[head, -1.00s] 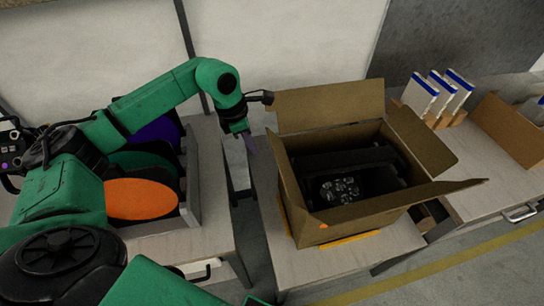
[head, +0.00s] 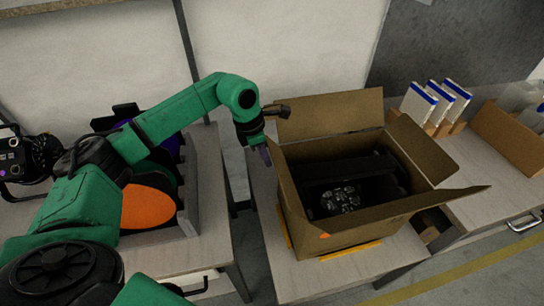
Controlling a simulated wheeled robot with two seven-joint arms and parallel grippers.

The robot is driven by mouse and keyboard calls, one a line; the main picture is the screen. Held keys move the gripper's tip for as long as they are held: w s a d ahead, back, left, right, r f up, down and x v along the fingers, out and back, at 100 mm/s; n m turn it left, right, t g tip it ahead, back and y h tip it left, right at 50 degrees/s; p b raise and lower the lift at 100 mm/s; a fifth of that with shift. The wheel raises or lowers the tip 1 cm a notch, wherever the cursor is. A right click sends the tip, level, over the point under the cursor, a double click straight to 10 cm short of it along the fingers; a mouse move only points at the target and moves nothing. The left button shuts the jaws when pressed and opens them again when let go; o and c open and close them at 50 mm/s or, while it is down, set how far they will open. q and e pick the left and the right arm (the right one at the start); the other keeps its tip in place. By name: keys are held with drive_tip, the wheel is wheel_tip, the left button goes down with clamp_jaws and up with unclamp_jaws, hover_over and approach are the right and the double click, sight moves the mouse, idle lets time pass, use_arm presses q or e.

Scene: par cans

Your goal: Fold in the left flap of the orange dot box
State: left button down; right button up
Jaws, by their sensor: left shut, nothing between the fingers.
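The open cardboard box (head: 291,205) stands on a light table and bears an orange dot (head: 324,236) low on its front side. Its back flap (head: 330,115) stands up, its right flap (head: 424,150) leans outward and its front flap (head: 425,203) sticks out to the right. I cannot make out the left flap apart from the left wall. Dark contents, with a cluster of shiny pieces (head: 340,199), lie inside. My left gripper (head: 266,157) is shut and empty, pointing down beside the box's upper left edge; I cannot tell if it touches. My right gripper is out of view.
Yellow strips (head: 350,251) mark the table around the box base. A grey bin (head: 190,205) with an orange disc (head: 148,207) stands on the left table, across a gap. White-and-blue packs (head: 436,102) and another carton (head: 508,135) stand at the right.

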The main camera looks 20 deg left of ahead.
sight(287, 168)
use_arm(q)
drive_tip(key=shift+w+d, duration=0.6)
drive_tip(key=shift+d, duration=0.3)
drive_tip(key=shift+w+d, duration=0.25)
drive_tip(key=shift+d, duration=0.3)
drive_tip(key=shift+w+d, duration=0.25)
drive_tip(key=shift+d, duration=0.3)
drive_tip(key=v, duration=0.1)
drive_tip(key=p+v, duration=0.1)
drive_tip(key=shift+w+a+r+p, duration=0.2)
drive_tip(key=shift+w+r+p, duration=0.05)
drive_tip(key=shift+r+p, duration=0.1)
drive_tip(key=shift+s+a+r, duration=0.1)
drive_tip(key=shift+a+r, duration=0.05)
drive_tip(key=shift+r, duration=0.05)
drive_tip(key=w+d+p+v, duration=0.1)
drive_tip(key=p+v, duration=0.5)
drive_tip(key=v, duration=0.2)
drive_tip(key=shift+d+r, duration=0.25)
drive_tip(key=shift+r, duration=0.4)
